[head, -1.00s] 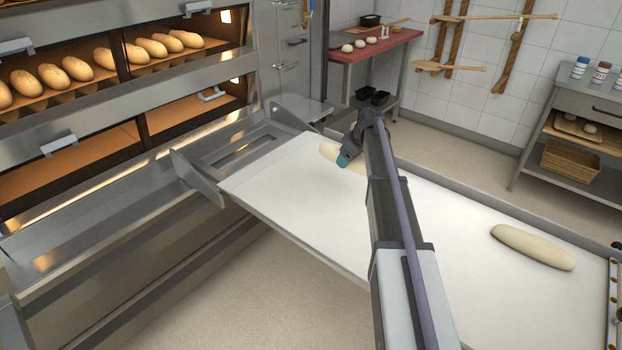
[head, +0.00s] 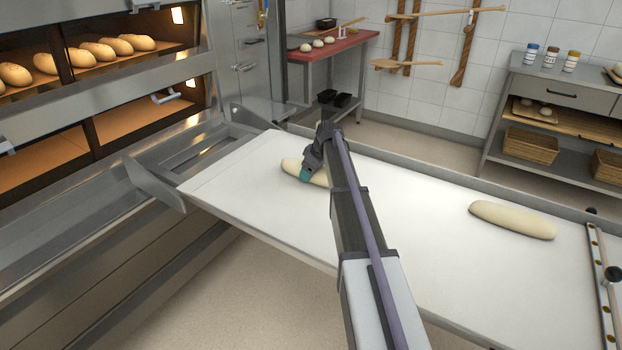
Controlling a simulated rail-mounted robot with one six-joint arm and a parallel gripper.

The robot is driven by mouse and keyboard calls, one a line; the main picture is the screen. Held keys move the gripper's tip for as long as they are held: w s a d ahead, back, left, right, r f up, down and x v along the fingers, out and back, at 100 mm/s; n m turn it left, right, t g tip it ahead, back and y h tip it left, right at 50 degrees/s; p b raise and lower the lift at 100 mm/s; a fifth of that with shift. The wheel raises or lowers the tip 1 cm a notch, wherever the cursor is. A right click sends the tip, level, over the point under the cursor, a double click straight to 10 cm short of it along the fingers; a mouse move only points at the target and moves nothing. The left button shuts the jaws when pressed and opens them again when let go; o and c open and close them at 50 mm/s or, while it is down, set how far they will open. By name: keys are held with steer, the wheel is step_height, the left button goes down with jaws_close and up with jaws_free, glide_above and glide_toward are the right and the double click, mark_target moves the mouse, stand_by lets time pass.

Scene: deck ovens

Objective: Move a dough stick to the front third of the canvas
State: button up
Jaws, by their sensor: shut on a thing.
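The white canvas (head: 245,195) runs from the oven side at the left to the lower right. One pale dough stick (head: 291,167) is on or just above the far-left part of the canvas, partly hidden by my arm. My gripper (head: 306,178) is at this stick, shut on it; its fingertips are mostly hidden behind the wrist. I cannot tell whether the stick touches the canvas. A second dough stick (head: 512,220) lies on the right part of the canvas, apart from my arm.
Deck ovens (head: 100,100) with baked loaves (head: 100,50) stand at the left. A metal rim (head: 450,178) edges the canvas at the back, and a bar with a dark knob (head: 612,274) crosses its right end. The canvas between the two sticks is bare.

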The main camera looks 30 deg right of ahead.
steer(key=shift+f, duration=0.15)
steer(key=o, duration=1.1)
steer(key=p+v, duration=0.3)
steer(key=v, duration=0.1)
steer(key=p+v, duration=0.8)
steer(key=shift+w+r, duration=0.15)
steer(key=shift+r, duration=0.35)
steer(key=s+a+f+m+g+h, duration=0.1)
steer(key=s+a+m+g, duration=0.15)
steer(key=s+a, duration=1.2)
steer(key=s+a+f+m+g+h, duration=0.15)
steer(key=s+a+m, duration=0.25)
steer(key=s+a, duration=1.05)
step_height(320, 180, up, 12)
steer(key=s+d+p, duration=0.2)
steer(key=p, duration=0.9)
steer(key=shift+s+d, duration=0.2)
steer(key=shift+d, duration=0.2)
